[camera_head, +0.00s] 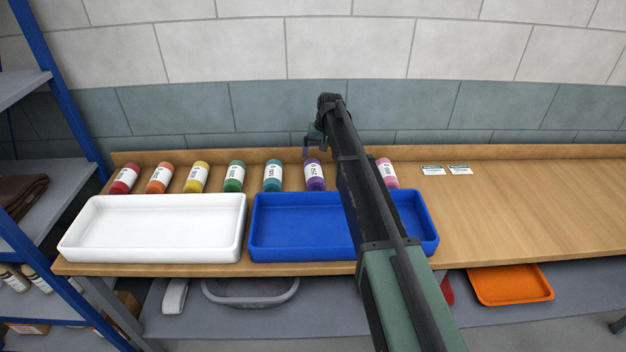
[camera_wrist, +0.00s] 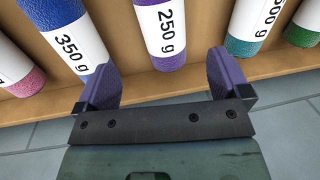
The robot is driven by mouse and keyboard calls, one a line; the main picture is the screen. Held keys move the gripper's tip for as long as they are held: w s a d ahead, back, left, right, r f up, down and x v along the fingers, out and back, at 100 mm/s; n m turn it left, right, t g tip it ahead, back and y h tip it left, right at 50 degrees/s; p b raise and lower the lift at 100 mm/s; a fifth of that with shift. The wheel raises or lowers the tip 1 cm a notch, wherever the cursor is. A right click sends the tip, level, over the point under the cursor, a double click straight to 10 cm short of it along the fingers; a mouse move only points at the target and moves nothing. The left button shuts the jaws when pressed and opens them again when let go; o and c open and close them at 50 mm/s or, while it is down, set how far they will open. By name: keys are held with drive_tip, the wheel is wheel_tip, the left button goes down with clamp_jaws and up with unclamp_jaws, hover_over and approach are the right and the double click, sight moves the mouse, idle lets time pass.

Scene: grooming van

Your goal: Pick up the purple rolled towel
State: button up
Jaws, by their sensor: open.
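The purple rolled towel (camera_head: 314,175) lies in the row on the wooden counter, behind the blue tray. It has a white band, which reads 250 g in the wrist view (camera_wrist: 165,30). My gripper (camera_head: 311,152) is above and just behind its far end, partly hidden by my arm. In the wrist view my gripper (camera_wrist: 164,76) is open and empty, its purple-padded fingers wide apart. The purple towel's end lies between the fingers' directions, slightly beyond their tips. I cannot tell the height gap.
The teal roll (camera_head: 272,176) is close on the left. A blue roll (camera_wrist: 72,38) lies on the other side, hidden by my arm in the head view; the pink roll (camera_head: 387,173) is past it. The blue tray (camera_head: 290,254) and white tray (camera_head: 150,255) stand in front. The right counter is mostly clear.

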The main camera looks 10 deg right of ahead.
sight(315, 170)
drive_tip(key=f+b, duration=0.3)
drive_tip(key=a+f+b, duration=0.1)
drive_tip(key=f+b, duration=0.2)
drive_tip(key=f, duration=0.1)
drive_tip(key=a+f+b, duration=0.1)
drive_tip(key=f+b, duration=0.2)
drive_tip(key=shift+f+b, duration=0.3)
drive_tip(key=shift+r, duration=0.25)
drive_tip(key=c, duration=1)
drive_tip(key=shift+c, duration=0.2)
drive_tip(key=shift+r+p, duration=0.1)
drive_tip(key=shift+p, duration=0.25)
wheel_tip(315, 170, up, 20)
drive_tip(key=p, duration=1.9)
drive_tip(key=shift+p, duration=0.4)
